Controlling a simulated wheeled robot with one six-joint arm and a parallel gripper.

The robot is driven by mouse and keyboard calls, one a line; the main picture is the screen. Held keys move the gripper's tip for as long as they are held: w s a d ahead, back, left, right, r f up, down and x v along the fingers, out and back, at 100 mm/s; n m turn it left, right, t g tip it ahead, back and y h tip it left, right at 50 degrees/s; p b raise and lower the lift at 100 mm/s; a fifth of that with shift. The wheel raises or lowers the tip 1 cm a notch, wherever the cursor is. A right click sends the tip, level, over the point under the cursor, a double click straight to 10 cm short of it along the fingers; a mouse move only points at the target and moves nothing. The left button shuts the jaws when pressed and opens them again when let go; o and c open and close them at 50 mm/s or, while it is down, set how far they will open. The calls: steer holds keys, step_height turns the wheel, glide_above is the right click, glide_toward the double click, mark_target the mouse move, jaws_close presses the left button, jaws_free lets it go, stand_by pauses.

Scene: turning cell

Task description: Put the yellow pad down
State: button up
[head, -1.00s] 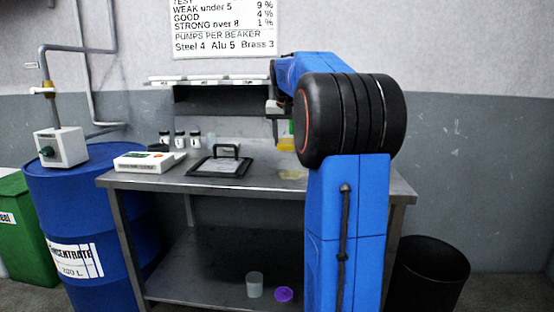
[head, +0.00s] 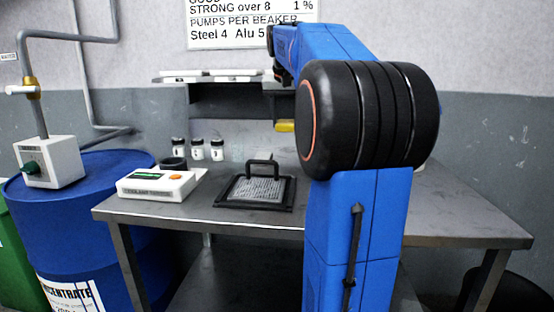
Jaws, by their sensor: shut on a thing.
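The yellow pad (head: 285,126) shows as a small yellow piece in the head view, just left of my arm's black joint. My gripper (head: 282,112) is above it and mostly hidden behind my blue arm. It is shut on the pad and holds it above the back part of the metal table (head: 240,217). The pad's right side is hidden by my arm.
A black framed tray with a handle (head: 254,188), a white meter (head: 158,184) and several small jars (head: 197,150) stand on the table. A shelf (head: 225,77) hangs behind. A blue drum (head: 60,220) stands left. The table's front right is clear.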

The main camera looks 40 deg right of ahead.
step_height(320, 180, down, 14)
steer(key=shift+w+r, duration=0.1)
steer(key=shift+r, duration=0.15)
steer(key=shift+w+d+f, duration=0.1)
steer(key=shift+w+d, duration=0.1)
glide_above(287, 162)
steer(key=s+a, duration=0.1)
steer(key=shift+f, duration=0.6)
steer(key=shift+f, duration=0.25)
steer(key=o, duration=0.9)
